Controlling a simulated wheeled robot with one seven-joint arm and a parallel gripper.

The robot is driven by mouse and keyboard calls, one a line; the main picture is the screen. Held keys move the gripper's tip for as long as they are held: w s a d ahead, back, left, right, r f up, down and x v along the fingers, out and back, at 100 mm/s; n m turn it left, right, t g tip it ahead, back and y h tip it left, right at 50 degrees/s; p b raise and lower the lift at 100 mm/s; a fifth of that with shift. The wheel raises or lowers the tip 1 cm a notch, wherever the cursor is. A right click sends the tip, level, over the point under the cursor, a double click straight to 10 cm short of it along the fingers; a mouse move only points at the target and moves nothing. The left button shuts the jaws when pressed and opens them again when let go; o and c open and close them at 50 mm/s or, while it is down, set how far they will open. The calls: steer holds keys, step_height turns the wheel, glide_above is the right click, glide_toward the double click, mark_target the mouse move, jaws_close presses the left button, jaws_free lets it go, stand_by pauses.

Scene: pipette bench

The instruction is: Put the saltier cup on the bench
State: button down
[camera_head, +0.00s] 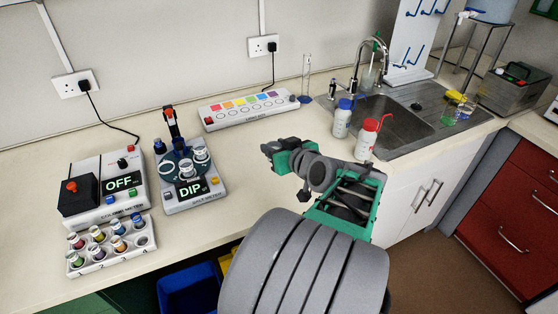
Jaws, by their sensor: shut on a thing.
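The salt meter (197,196) stands left of centre on the bench (250,195), its display reading DIP. Small white cups (200,153) sit on its round blue-grey top; another cup (186,170) stands nearer its front. Which is saltier cannot be told by sight. A dark upright part with an orange top rises behind them. My gripper (269,149) is right of the meter, above the bench, pointing left and apart from these cups. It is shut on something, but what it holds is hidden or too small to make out.
A colour meter (104,185) reading OFF and a rack of vials (112,246) stand at left. A long strip with coloured squares (249,108) lies behind. Blue-capped (342,118) and red-capped (367,139) bottles stand by the sink (408,125). The front bench between meter and arm is clear.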

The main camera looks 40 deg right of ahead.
steer(key=w+d+f+b, duration=0.1)
steer(key=w+d+f, duration=0.1)
steer(key=d+f, duration=0.1)
steer(key=w+d+f+b, duration=0.2)
steer(key=w+d+f, duration=0.1)
steer(key=w+d+f+b, duration=0.1)
steer(key=w+d+f, duration=0.1)
steer(key=d+f, duration=0.1)
steer(key=shift+w+f+b, duration=0.1)
steer(key=shift+w+b, duration=0.05)
steer(key=shift+b, duration=0.15)
steer(key=shift+f+b, duration=0.6)
steer(key=shift+f, duration=1.1)
steer(key=c, duration=0.9)
jaws_free()
steer(key=shift+r, duration=0.1)
